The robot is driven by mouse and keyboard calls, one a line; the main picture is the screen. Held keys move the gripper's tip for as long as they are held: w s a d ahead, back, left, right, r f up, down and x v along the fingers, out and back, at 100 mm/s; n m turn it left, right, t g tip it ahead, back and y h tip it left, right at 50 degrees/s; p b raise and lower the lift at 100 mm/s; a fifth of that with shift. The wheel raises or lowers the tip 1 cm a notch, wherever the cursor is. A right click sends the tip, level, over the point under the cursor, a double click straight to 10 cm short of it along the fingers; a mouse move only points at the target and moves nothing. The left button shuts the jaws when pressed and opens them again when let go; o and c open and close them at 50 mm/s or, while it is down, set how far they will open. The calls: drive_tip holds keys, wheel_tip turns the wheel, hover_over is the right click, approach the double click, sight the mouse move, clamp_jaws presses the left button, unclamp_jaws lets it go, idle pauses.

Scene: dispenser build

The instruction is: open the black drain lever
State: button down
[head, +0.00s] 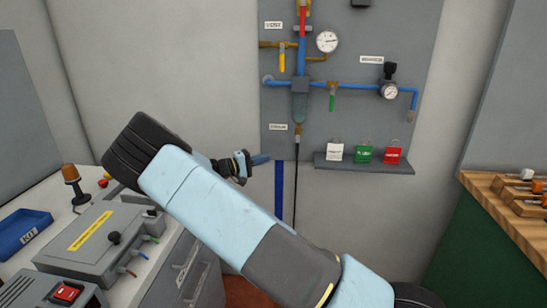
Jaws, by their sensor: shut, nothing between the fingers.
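The drain label (278,127) is on the lower left of the grey panel (345,120). Beside it, a small brass fitting (298,127) sits under the grey filter bowl (299,105). A dark, thin piece (297,150) hangs straight down from this fitting; I cannot tell where the black drain lever ends and a hose or rod begins. My gripper (260,160) is shut and empty. It appears just left of and below the fitting, with its blue fingertips pointing right; no contact is visible.
Above are a yellow lever (282,60), a green lever (332,100) and gauges (327,41). A cluttered bench (130,220) stands left, a wooden-topped one (500,205) right.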

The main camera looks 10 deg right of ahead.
drive_tip(key=shift+v, duration=0.8)
drive_tip(key=s+d+r+m+g+y, duration=0.25)
drive_tip(key=s+d+r+y, duration=0.2)
drive_tip(key=s+d, duration=0.3)
drive_tip(key=s+d+r+m+g+y, duration=0.1)
drive_tip(key=s+d+r+g+y, duration=0.3)
drive_tip(key=s+d, duration=0.35)
drive_tip(key=s+a+r+t+y, duration=0.1)
drive_tip(key=s+r+t+y, duration=0.1)
drive_tip(key=s, duration=0.8)
drive_tip(key=s+a+r+t+y, duration=0.1)
drive_tip(key=s+r+t+y, duration=0.1)
drive_tip(key=s+r+y, duration=0.2)
drive_tip(key=s+a+r+t+y, duration=0.1)
drive_tip(key=s+r+t+y, duration=0.2)
drive_tip(key=s+r, duration=0.4)
drive_tip(key=s, duration=0.9)
drive_tip(key=shift+s+r, duration=0.25)
drive_tip(key=shift+r, duration=0.05)
